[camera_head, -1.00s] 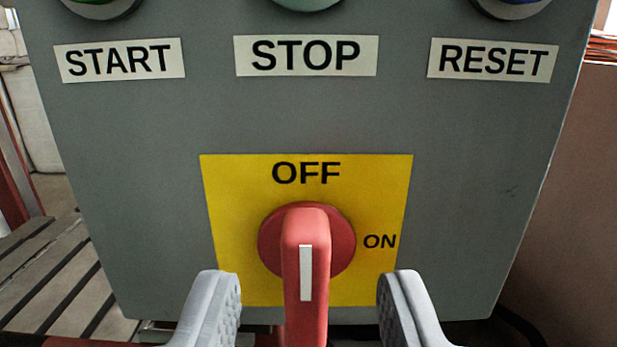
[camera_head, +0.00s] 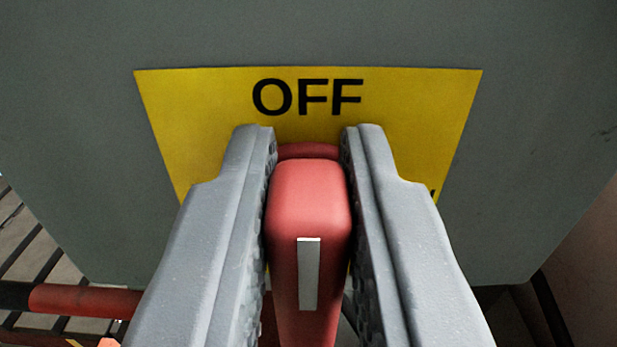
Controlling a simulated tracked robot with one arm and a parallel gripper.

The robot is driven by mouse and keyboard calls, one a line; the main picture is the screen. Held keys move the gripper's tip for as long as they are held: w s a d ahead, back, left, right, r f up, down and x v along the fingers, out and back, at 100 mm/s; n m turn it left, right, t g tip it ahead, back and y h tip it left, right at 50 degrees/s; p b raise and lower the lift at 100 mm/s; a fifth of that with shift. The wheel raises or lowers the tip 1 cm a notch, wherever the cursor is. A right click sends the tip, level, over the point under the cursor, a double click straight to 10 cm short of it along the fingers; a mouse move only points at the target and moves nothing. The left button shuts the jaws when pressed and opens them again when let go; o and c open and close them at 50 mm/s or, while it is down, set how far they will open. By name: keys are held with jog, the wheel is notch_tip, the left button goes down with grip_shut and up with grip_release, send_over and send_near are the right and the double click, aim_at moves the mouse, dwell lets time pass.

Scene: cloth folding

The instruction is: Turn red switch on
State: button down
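The red switch (camera_head: 308,205) is a rotary handle with a white stripe, mounted on a yellow plate (camera_head: 200,110) on a grey panel. Its handle stands upright in the picture, in line with the black OFF label (camera_head: 307,97) above it. The ON label at the right is almost wholly hidden behind my right finger. My gripper (camera_head: 308,140) has one grey finger on each side of the handle. The fingers are close against its sides and look closed on it. The round red base of the switch is mostly hidden.
The grey panel (camera_head: 540,100) fills most of the view. A red bar (camera_head: 85,300) and dark slats show at the lower left. A brown surface (camera_head: 585,260) is at the lower right. The panel face around the yellow plate is clear.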

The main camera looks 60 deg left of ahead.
jog(key=shift+r, duration=0.1)
jog(key=shift+w+d+r+m+p, duration=0.15)
jog(key=shift+w+m+p, duration=0.1)
jog(key=shift+m+p, duration=0.8)
jog(key=shift+w+d+f+m+p, duration=0.3)
jog(key=shift+f+m+p, duration=0.25)
jog(key=shift+m+p, duration=2.25)
jog(key=shift+w+d+f+m+p, duration=0.15)
jog(key=shift+w+f+m+p, duration=0.3)
jog(key=shift+m+p, duration=2.3)
jog(key=shift+w+d+f+m+p, duration=0.3)
jog(key=shift+f+m+p, duration=0.3)
jog(key=shift+m+p, duration=2.15)
jog(key=shift+f+n+p, duration=0.15)
jog(key=shift+n+p, duration=0.1)
jog(key=shift+p, duration=0.15)
jog(key=c, duration=1.4)
grip_release()
jog(key=shift+a, duration=0.1)
jog(key=shift+o, duration=0.2)
